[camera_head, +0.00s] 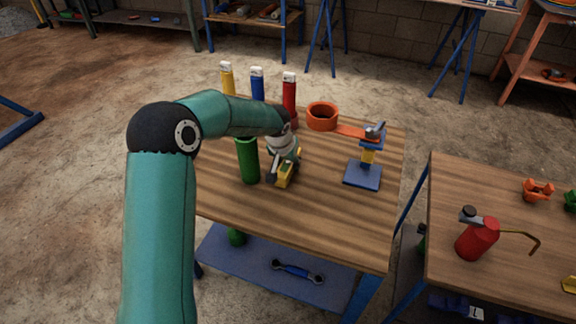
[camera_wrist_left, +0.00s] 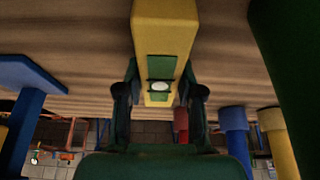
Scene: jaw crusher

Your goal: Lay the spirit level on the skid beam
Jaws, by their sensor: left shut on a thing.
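The yellow spirit level (camera_head: 285,178) with green panels is between the fingers of my left gripper (camera_head: 283,170), over the middle of the wooden table. In the left wrist view the spirit level (camera_wrist_left: 165,30) runs away from the fingers, with a small pale round mark between them. My left gripper (camera_wrist_left: 160,86) is shut on it there. I cannot tell whether its far end touches the tabletop. No part in view can be made out for certain as the skid beam. My right gripper is not in view.
A green cylinder (camera_head: 248,162) stands close left of the gripper. Yellow (camera_head: 228,80), blue (camera_head: 257,84) and red (camera_head: 289,95) cylinders stand behind. An orange ring (camera_head: 322,117) and a blue stand (camera_head: 362,176) are to the right. The front tabletop (camera_head: 300,220) is clear.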

